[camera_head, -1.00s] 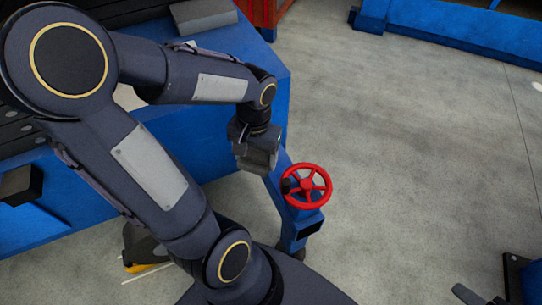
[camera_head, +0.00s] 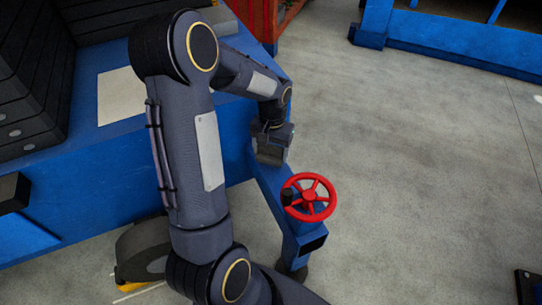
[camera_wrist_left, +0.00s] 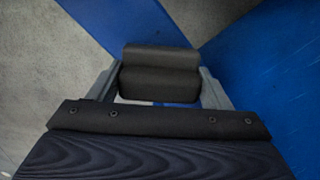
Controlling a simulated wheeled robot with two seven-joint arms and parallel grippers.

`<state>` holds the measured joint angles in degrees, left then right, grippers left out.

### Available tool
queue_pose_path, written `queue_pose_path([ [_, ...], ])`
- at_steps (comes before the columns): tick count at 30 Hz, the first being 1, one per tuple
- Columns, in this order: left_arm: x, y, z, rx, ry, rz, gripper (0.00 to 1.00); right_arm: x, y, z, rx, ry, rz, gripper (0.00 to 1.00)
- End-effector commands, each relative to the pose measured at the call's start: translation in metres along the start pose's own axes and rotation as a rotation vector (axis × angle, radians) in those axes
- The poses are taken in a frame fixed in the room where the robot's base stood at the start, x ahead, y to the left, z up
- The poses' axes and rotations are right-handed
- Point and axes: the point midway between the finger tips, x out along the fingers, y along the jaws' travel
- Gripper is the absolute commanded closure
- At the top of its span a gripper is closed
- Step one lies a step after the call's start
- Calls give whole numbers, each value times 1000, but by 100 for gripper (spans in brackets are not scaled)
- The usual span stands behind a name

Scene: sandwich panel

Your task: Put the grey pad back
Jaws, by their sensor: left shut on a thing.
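My left gripper (camera_head: 272,150) is beside the blue beam that carries the red handwheel, past the right edge of the blue bench in the head view. It is shut on a dark grey block that I take for the grey pad (camera_wrist_left: 160,82). In the left wrist view the pad sits between the two grey fingers, with blue surfaces and bare floor beyond it. In the head view the pad is hard to tell apart from the gripper. My right gripper does not show.
The blue bench (camera_head: 105,185) bears a pale flat patch (camera_head: 115,95), dark stacked blocks (camera_head: 25,105) and a grey block (camera_head: 220,19) at its far end. The red handwheel (camera_head: 309,197) stands close to the gripper. The concrete floor (camera_head: 420,150) at right is open.

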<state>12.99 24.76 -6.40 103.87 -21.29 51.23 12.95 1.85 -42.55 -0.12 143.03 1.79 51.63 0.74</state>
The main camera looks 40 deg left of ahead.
Motion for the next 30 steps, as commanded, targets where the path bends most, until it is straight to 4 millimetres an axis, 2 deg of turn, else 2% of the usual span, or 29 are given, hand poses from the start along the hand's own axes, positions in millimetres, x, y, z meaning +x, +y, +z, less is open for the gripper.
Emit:
queue_pose_path([
  [1,13,0,0,0,-5,0,65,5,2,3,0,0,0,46],
  [3,20,0,0,0,-3,0,65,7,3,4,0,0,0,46],
  [15,25,0,-1,1,-1,0,65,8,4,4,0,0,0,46],
  [16,24,0,-1,0,-1,0,26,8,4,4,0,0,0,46],
  [20,24,0,-1,0,-1,0,9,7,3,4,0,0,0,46],
  [30,20,0,-1,0,0,0,6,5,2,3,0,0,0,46],
])
